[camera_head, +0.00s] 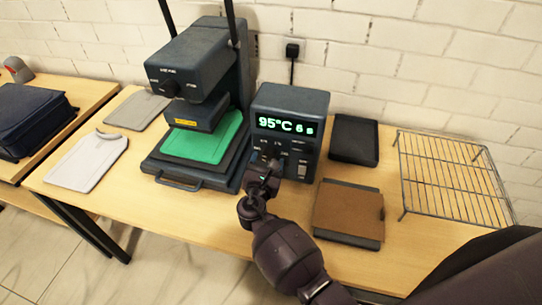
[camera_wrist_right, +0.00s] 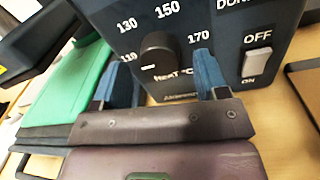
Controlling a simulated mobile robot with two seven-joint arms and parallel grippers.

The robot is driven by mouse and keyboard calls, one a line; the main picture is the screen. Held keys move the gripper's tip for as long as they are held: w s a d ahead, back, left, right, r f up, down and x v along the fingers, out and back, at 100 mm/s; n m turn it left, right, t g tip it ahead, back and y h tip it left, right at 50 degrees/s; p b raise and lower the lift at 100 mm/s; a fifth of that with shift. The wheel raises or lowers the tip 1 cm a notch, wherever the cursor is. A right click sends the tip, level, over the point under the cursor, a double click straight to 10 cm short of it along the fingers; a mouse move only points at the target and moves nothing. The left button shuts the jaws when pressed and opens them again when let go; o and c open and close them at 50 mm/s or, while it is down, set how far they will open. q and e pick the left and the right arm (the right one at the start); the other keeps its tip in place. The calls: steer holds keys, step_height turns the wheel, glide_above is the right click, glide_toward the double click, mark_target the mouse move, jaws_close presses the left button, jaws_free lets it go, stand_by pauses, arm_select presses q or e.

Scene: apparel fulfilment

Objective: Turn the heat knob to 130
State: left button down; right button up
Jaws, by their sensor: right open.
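The dark heat knob (camera_wrist_right: 158,48) sits on the control box (camera_head: 290,103), with a dial marked 110, 130, 150 and 170 around it. A short white mark shows low on the knob's left side, below the 110 label. The box's display (camera_head: 286,125) reads 95°C and 6 s. My right gripper (camera_head: 266,170) is in front of the box and largely hides the knob in the head view. In the right wrist view its blue fingers (camera_wrist_right: 162,68) are open, one to each side of the knob. Contact cannot be told. My left gripper is not in view.
An OFF/ON switch (camera_wrist_right: 257,67) is right of the knob. The heat press (camera_head: 190,70) with a green cloth (camera_head: 205,140) stands left of the box. A brown-topped pad (camera_head: 348,211), black tray (camera_head: 354,141) and wire rack (camera_head: 455,180) lie to the right.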

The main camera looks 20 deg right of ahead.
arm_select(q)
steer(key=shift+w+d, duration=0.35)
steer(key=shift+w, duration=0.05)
arm_select(e)
steer(key=shift+w+d, duration=0.15)
steer(key=shift+w, duration=0.15)
steer(key=shift+c, duration=0.4)
